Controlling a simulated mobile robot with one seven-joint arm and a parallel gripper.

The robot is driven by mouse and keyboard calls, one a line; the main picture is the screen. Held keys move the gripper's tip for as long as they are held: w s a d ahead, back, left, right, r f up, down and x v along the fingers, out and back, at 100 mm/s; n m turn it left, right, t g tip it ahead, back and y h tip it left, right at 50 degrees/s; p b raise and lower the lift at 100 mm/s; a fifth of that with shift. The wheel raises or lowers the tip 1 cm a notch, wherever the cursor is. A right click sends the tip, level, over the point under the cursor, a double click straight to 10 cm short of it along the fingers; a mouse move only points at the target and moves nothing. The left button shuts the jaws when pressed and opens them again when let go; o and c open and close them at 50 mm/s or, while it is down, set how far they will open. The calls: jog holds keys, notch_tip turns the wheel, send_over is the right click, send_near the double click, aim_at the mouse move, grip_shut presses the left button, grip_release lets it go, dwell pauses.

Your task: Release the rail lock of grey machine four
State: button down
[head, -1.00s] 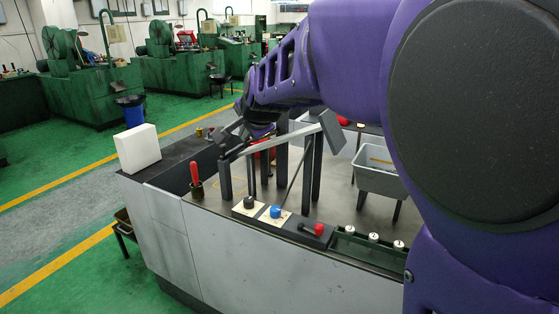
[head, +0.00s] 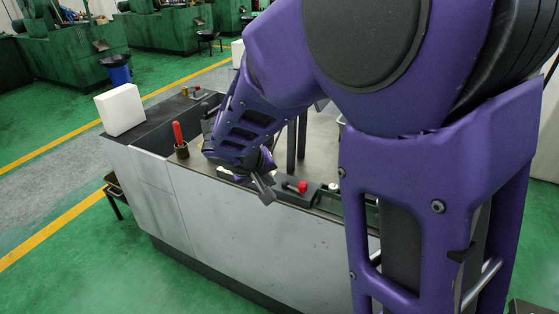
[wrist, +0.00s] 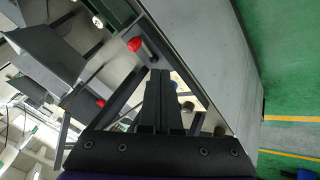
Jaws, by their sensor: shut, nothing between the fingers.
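The grey machine (head: 200,215) stands in front of me; no number is readable on it. A short lever with a red knob (head: 302,187) lies on a dark block at the machine's front edge. I cannot tell for certain that it is the rail lock. A red knob also shows in the wrist view (wrist: 134,44), ahead and left of the fingertips. My gripper (head: 264,190) is shut and empty, just left of the lever and apart from it. The closed fingers show in the wrist view (wrist: 160,76). My arm hides the panel's knobs and much of the frame.
A red-handled tool (head: 178,133) stands in a holder at the left. A white box (head: 120,110) sits on the machine's far left corner. Dark posts (head: 297,138) rise behind my gripper. Green floor (head: 60,270) lies open in front.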

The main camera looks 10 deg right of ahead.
dwell(0.3)
send_near(297, 191)
notch_tip(297, 191, down, 4)
jog(key=w, duration=0.2)
jog(key=shift+w+d+r, duration=0.1)
jog(key=shift+d, duration=0.65)
